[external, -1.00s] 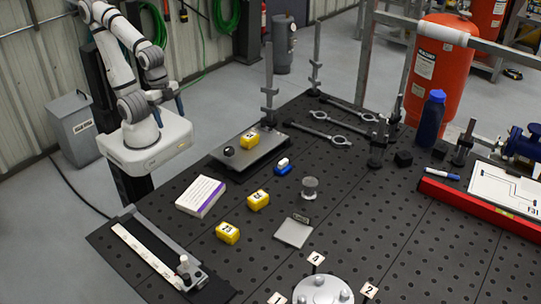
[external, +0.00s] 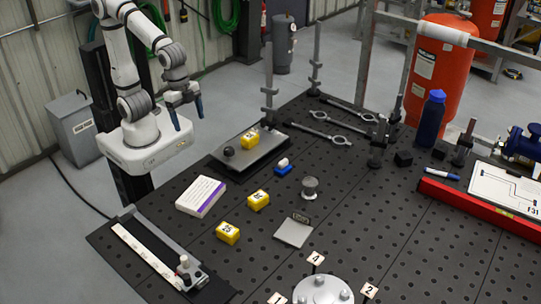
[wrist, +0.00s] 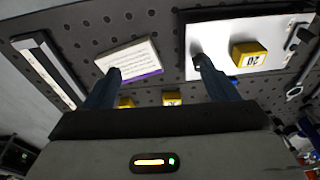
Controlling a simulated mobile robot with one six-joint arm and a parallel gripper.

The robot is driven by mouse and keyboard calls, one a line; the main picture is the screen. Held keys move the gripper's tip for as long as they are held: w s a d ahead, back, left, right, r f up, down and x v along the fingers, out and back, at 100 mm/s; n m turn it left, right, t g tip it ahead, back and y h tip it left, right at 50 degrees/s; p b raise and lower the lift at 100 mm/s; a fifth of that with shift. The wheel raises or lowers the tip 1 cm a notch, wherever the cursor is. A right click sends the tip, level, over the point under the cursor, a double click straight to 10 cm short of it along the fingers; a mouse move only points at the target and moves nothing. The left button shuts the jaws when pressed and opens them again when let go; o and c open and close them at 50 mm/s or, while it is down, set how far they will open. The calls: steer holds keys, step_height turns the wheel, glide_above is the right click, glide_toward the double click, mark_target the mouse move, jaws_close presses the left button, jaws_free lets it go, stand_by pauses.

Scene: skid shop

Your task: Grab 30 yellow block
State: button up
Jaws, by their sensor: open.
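Three yellow numbered blocks are in the external view. One block (external: 249,139) sits on a grey metal plate (external: 262,157); it shows in the wrist view (wrist: 247,56), its number seeming to end in 0, the first digit unclear. A second block (external: 258,200) and a third block (external: 228,233) stand on the black perforated table (external: 370,235). Their numbers are too small to read surely; both are partly hidden in the wrist view. My gripper (external: 190,122) is open and empty, above and left of the plate, its fingers pointing down.
A white and purple book (external: 201,196) lies left of the blocks. A blue object (external: 283,167), a metal knob (external: 310,188) and a small grey plate (external: 293,232) are to the right. An upright post (external: 269,85) stands behind the metal plate.

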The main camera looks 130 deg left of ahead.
steer(key=w+f+g, duration=0.1)
steer(key=w+f, duration=0.1)
steer(key=w, duration=1.2)
steer(key=m+g+p, duration=0.1)
steer(key=p, duration=0.1)
glide_above(258, 196)
steer(key=f, duration=0.8)
steer(key=shift+s+d+f, duration=0.15)
steer(key=shift+s+d, duration=0.05)
steer(key=shift+s, duration=0.05)
steer(key=shift+w+f, duration=0.3)
steer(key=shift+f, duration=0.35)
step_height(258, 196, down, 7)
steer(key=shift+a+f+p, duration=0.15)
steer(key=shift+p, duration=0.7)
steer(key=c, duration=1.1)
